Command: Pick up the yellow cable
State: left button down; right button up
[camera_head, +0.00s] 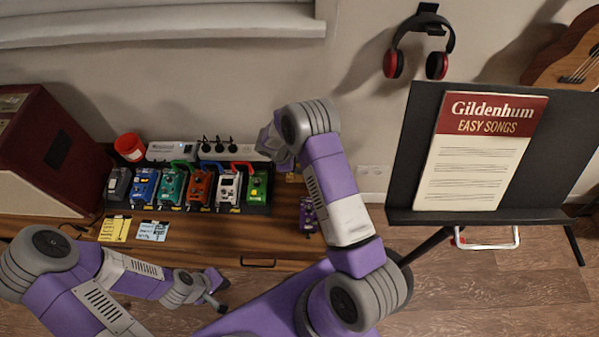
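I cannot clearly make out a yellow cable. My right gripper (272,147) is at the back of the table, just right of the pedalboard's far end. My wrist partly hides its fingers and whatever is behind them. My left gripper (215,293) is low, in front of the table's front edge and well away from the cables. Its fingers are too small to tell whether they are open.
Several coloured pedals fill the board; a purple pedal (307,214) stands apart to its right. A music stand (398,180) is right.

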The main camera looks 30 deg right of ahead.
jog(key=shift+d+f, duration=0.2)
jog(key=shift+f, duration=0.3)
grip_shut()
jog(key=shift+r, duration=0.1)
